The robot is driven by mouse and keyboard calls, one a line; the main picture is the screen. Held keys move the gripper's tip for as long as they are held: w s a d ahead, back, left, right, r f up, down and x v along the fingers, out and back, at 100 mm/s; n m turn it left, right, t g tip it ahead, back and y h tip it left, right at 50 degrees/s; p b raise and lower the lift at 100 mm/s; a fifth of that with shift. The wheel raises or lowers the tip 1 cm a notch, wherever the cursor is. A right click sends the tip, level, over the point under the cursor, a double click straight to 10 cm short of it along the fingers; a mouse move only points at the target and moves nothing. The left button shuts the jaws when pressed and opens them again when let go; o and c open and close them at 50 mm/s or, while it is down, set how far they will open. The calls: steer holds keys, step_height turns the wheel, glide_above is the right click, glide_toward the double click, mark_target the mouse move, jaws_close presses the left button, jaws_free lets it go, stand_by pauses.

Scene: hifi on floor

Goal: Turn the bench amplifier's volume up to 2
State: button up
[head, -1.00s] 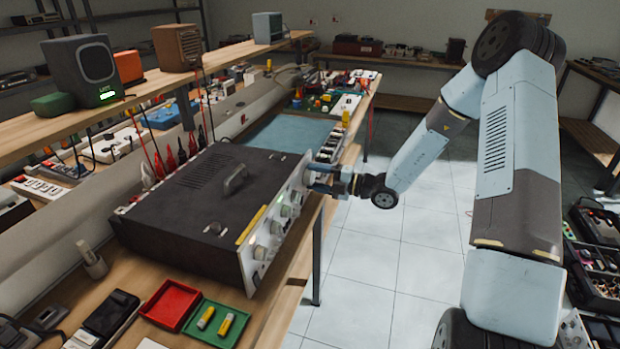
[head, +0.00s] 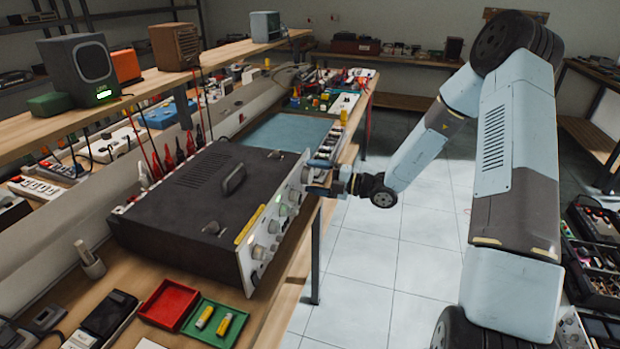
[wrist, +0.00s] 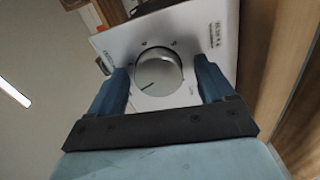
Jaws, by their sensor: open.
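The bench amplifier (head: 215,200) is a dark box with a pale front panel, standing on the wooden bench with its front facing right. Several silver knobs line its panel. In the wrist view a large silver volume knob (wrist: 158,68) sits on the white panel (wrist: 205,40), with a dark pointer line toward its lower left. Scale marks around it are too small to read. My gripper (head: 312,173) is at the far end of the panel. In the wrist view my gripper (wrist: 160,82) is open, one blue finger on each side of the knob; I cannot tell whether they touch it.
A red tray (head: 168,304) and a green tray (head: 215,325) with yellow batteries lie before the amplifier. A blue mat (head: 285,137) lies beyond it. A shelf (head: 150,82) with speakers runs above the bench.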

steer(key=v, duration=1.3)
steer(key=shift+d, duration=0.4)
steer(key=w+a+n, duration=0.1)
steer(key=a+n, duration=0.3)
steer(key=n, duration=0.1)
steer(key=w+a+n, duration=0.1)
steer(key=a+n, duration=0.3)
steer(key=n, duration=0.1)
steer(key=w+a+n, duration=0.2)
steer(key=a+n, duration=0.2)
steer(key=n, duration=0.2)
steer(key=shift+a, duration=0.3)
